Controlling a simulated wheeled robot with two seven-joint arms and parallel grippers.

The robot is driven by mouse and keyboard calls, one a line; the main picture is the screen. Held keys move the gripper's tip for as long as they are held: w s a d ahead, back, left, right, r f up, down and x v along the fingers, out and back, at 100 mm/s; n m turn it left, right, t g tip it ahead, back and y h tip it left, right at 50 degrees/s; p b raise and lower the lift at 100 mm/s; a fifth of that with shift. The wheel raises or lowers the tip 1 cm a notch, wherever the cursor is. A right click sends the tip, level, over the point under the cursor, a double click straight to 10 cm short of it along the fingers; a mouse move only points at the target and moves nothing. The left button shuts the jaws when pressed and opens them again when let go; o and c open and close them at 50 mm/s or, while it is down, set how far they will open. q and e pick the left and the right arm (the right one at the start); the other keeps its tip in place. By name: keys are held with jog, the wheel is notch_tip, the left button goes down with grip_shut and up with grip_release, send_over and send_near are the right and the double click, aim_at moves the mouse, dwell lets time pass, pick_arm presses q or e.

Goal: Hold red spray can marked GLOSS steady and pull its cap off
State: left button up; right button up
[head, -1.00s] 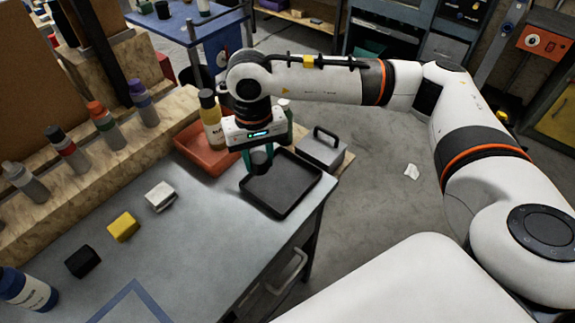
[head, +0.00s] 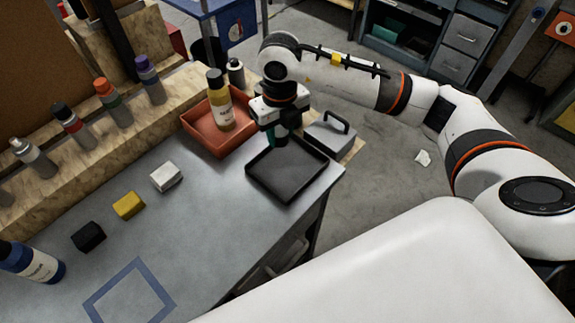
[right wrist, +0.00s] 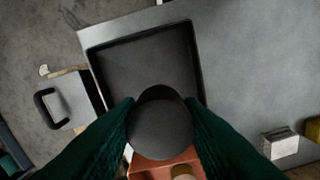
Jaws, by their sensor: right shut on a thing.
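Whether that thing touches the tray is unclear. I cannot make out a red spray can marked GLOSS. My left gripper is out of view.
A red-orange bin (head: 197,127) holds a yellow bottle (head: 219,103). White (head: 166,177), yellow (head: 128,205) and black (head: 88,237) blocks lie on the bench. A blue square outline (head: 112,276) marks bare bench.

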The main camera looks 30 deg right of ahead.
aim_at(287, 168)
jog(key=m, duration=0.5)
jog(key=shift+s+d+f+m, duration=0.1)
jog(key=shift+d+f+m, duration=0.2)
jog(key=f+m, duration=0.2)
jog(key=f, duration=0.1)
jog(key=f+m+p, duration=0.1)
jog(key=f+m, duration=0.1)
jog(key=f, duration=0.1)
jog(key=f+m+p, duration=0.1)
jog(key=f+m, duration=0.1)
jog(key=f, duration=0.2)
jog(key=shift+d, duration=0.4)
jog(key=shift+f+p, duration=0.3)
jog(key=shift+f, duration=0.05)
jog(key=shift+f, duration=0.1)
jog(key=shift+f, duration=0.15)
jog(key=o, duration=1.1)
